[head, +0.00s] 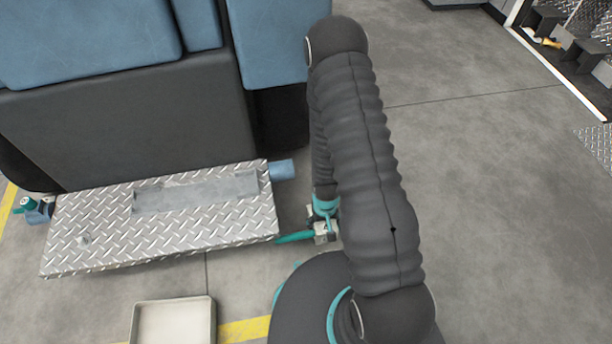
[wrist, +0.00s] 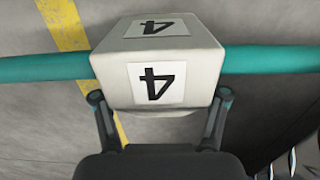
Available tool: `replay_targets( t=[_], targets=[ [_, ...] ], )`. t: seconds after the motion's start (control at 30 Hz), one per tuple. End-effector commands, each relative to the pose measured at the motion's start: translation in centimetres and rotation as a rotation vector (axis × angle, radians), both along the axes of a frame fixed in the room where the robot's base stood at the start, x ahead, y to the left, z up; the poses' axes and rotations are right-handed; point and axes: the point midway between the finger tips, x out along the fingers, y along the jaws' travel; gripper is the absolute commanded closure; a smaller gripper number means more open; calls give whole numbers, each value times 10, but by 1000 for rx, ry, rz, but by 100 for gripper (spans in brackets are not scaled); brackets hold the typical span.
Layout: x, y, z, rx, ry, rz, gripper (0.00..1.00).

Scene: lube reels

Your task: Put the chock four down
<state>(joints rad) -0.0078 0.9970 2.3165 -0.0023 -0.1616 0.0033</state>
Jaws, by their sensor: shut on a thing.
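Chock four is a pale block (wrist: 205,62) with a black 4 on white labels on two of its faces. In the wrist view my gripper (wrist: 160,97) has one finger on either side of it and is shut on it. A teal bar (wrist: 50,67) runs out from both sides of the block; I cannot tell how it joins. In the head view the chock (head: 322,239) shows small below my arm, just right of the metal step, partly hidden by the arm. I cannot tell whether it touches the floor.
A diamond-plate step (head: 100,215) juts out below the dark and blue machine (head: 130,135) at left. A pale tray (head: 175,322) lies at the bottom, near a yellow floor line (head: 243,331). Bare grey floor (head: 500,200) is open at right.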

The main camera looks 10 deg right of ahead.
Motion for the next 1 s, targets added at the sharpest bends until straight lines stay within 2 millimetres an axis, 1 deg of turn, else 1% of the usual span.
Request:
replay_targets(
  t=[0.07, 0.17, 0.43, 0.8, 1.0],
  targets=[
    [0, 0, -2, 0, 1, -1, 94],
    [10, -1, -3, 0, -2, -3, 94],
    [67, -5, -3, 0, -3, -12, 94],
    [147, -3, -3, 0, -3, -8, 94],
    [185, -3, -4, 0, -2, -6, 94]
  ],
)
